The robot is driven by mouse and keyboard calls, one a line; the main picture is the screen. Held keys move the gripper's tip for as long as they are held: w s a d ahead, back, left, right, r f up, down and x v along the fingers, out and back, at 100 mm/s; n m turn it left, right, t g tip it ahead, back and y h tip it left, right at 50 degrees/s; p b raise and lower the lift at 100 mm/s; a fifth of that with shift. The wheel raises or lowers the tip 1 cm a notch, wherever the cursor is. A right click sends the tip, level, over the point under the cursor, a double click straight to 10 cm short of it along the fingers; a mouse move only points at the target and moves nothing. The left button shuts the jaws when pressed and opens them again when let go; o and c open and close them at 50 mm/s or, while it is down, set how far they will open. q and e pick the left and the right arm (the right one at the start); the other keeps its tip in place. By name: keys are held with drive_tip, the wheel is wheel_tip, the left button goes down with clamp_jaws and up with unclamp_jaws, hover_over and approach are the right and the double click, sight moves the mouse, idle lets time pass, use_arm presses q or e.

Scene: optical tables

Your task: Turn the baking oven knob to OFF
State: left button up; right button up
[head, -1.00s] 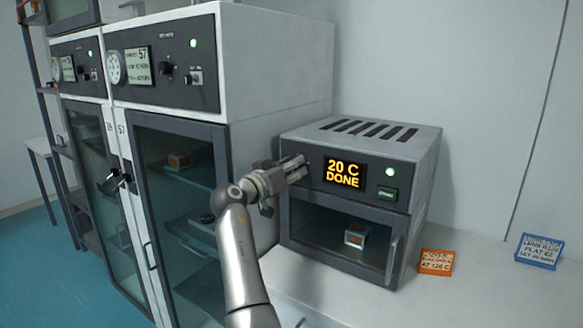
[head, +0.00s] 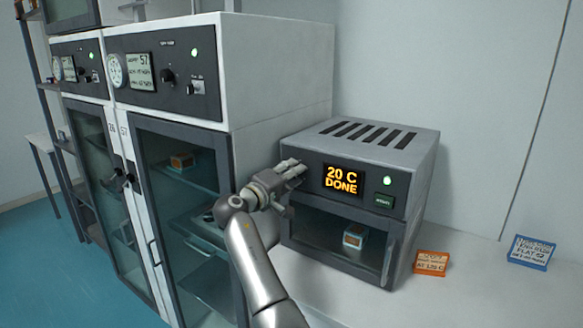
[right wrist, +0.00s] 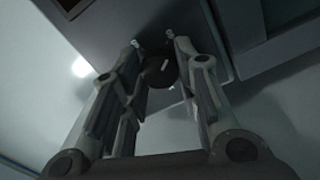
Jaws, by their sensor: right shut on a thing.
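The baking oven (head: 345,212) is the small grey box on the right, with slots in its top. Its display (head: 342,180) reads "20 C DONE" in orange, and a green light shows beside it. My right gripper (head: 297,172) is at the left end of the oven's front panel. In the right wrist view its two fingers (right wrist: 153,42) are closed around the dark round knob (right wrist: 158,72), which has a small white mark. In the head view the gripper hides the knob, so its setting cannot be read there. My left gripper is not in view.
A tall cabinet (head: 285,75) with glass doors stands close on the left of the oven. An orange sign (head: 431,263) and a blue sign (head: 531,252) stand on the white bench to the right. A small box (head: 354,236) is inside the oven.

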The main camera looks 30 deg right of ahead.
drive_tip(key=n+p, duration=0.6)
drive_tip(key=n, duration=0.1)
drive_tip(key=n+p, duration=0.7)
drive_tip(key=shift+r+n, duration=0.2)
drive_tip(key=shift+n, duration=0.2)
drive_tip(key=n+p, duration=0.3)
drive_tip(key=shift+n, duration=0.3)
drive_tip(key=shift+s+f+n+p, duration=0.15)
drive_tip(key=shift+n+p, duration=0.6)
drive_tip(key=shift+n, duration=0.9)
drive_tip(key=shift+w+f+n+p, duration=0.15)
drive_tip(key=shift+n+p, duration=0.6)
drive_tip(key=shift+n, duration=0.95)
drive_tip(key=shift+s+f+n+p, duration=0.15)
drive_tip(key=shift+n+p, duration=0.6)
drive_tip(key=shift+n, duration=0.9)
drive_tip(key=o, duration=1)
